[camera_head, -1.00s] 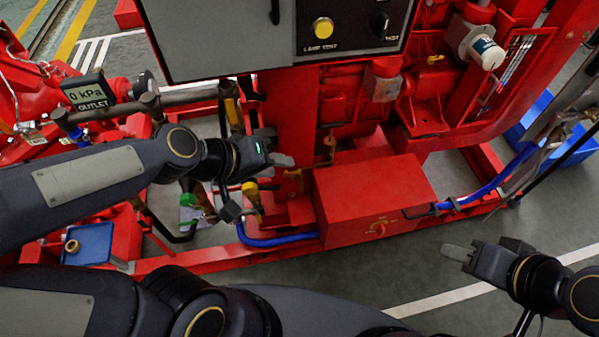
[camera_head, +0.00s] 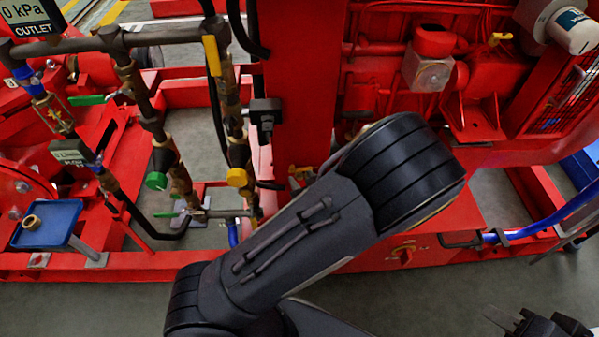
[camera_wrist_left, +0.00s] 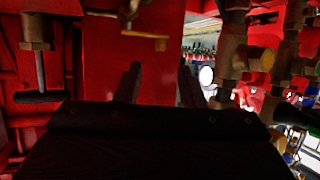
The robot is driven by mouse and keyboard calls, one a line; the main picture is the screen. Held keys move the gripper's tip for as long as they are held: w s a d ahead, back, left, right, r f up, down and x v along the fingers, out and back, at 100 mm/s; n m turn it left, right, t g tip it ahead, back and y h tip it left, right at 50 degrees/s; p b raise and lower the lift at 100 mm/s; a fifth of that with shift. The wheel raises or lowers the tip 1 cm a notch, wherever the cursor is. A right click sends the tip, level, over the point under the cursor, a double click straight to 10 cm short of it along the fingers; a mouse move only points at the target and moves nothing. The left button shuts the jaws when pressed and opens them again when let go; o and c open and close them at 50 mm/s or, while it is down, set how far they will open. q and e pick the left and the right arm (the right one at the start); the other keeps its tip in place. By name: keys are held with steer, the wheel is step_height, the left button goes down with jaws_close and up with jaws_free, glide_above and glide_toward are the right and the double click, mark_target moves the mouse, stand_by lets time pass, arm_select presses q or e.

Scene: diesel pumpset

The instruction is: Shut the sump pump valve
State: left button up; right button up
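I cannot tell for sure which fitting is the sump pump valve. Pipe valves stand further left: a long yellow lever (camera_head: 212,55), a yellow cap (camera_head: 237,177) and a green cap (camera_head: 156,181). My left gripper is hidden behind my arm there. In the left wrist view its fingers (camera_wrist_left: 158,82) are apart, with nothing between them, facing a red panel. A yellow handle (camera_wrist_left: 145,39) shows above them. My right gripper (camera_head: 535,322) is partly cut off at the bottom right.
A blue hose (camera_head: 555,215) runs at the right. A blue tray (camera_head: 47,224) stands at the left. In the wrist view, brass pipework (camera_wrist_left: 240,60) crowds the right side; a dark T-bar (camera_wrist_left: 38,96) hangs left.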

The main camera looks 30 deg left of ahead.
mark_target(292, 167)
arm_select(q)
steer(key=b+x, duration=0.2)
steer(key=x, duration=0.3)
steer(key=shift+a+f, duration=0.2)
steer(key=shift+f, duration=0.05)
steer(key=shift+w+a+f+b, duration=0.15)
steer(key=shift+w+a+b, duration=0.15)
steer(key=shift+w+a, duration=0.2)
jaws_close()
